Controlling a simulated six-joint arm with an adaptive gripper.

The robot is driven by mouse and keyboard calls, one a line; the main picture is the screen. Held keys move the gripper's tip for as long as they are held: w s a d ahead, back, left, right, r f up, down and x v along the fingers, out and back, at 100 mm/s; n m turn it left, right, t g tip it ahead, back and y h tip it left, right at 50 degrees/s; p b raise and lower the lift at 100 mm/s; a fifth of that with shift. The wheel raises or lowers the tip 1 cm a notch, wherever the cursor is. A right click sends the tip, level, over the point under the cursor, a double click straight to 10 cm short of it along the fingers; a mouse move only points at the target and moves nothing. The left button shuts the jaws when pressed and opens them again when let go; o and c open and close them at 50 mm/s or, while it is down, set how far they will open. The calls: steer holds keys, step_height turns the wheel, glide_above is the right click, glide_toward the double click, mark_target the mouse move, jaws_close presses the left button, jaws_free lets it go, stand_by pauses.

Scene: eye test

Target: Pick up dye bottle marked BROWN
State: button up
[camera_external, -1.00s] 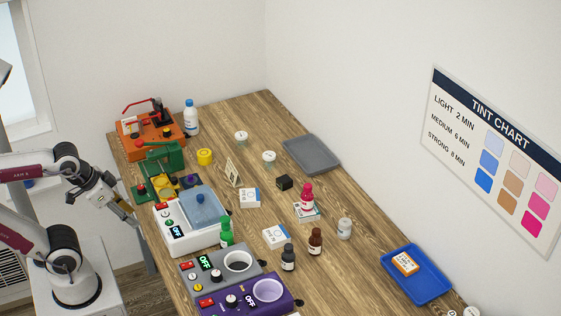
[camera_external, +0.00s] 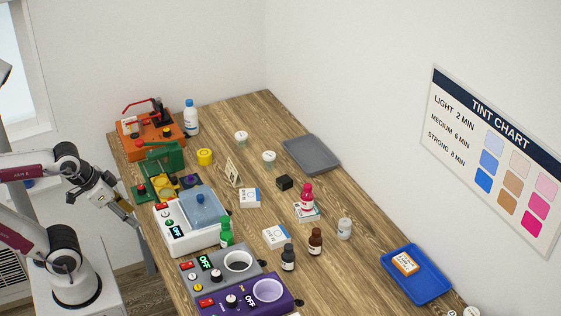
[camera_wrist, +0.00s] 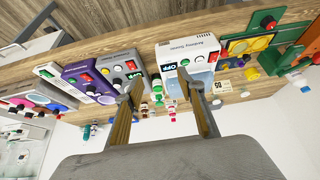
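A brown bottle (camera_external: 315,242) with a dark cap and a pale label stands upright on the wooden table, right of a dark grey bottle (camera_external: 288,258). The label is too small to read. In the wrist view I cannot pick out the brown bottle with certainty. My gripper (camera_external: 125,205) is at the left, off the table's left edge and well apart from the bottle. In the wrist view, my gripper (camera_wrist: 158,80) has its two fingers spread with nothing held between them.
A green bottle (camera_external: 226,232), a pink bottle (camera_external: 306,198) by a white box, and a pale bottle (camera_external: 344,229) stand nearby. A white bath unit (camera_external: 178,243), a grey unit (camera_external: 218,279) and a purple unit (camera_external: 235,301) line the near edge. A blue tray (camera_external: 430,287) lies right.

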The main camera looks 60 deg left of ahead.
steer(key=w+r+t, duration=0.2)
steer(key=w+r, duration=0.1)
steer(key=w, duration=1.2)
steer(key=m+t+h, duration=0.4)
steer(key=t+h, duration=0.1)
glide_above(313, 231)
steer(key=s+a, duration=0.1)
steer(key=s, duration=0.2)
step_height(313, 231, down, 9)
steer(key=shift+s+a, duration=0.2)
steer(key=shift+f, duration=0.15)
steer(key=shift+f, duration=2.85)
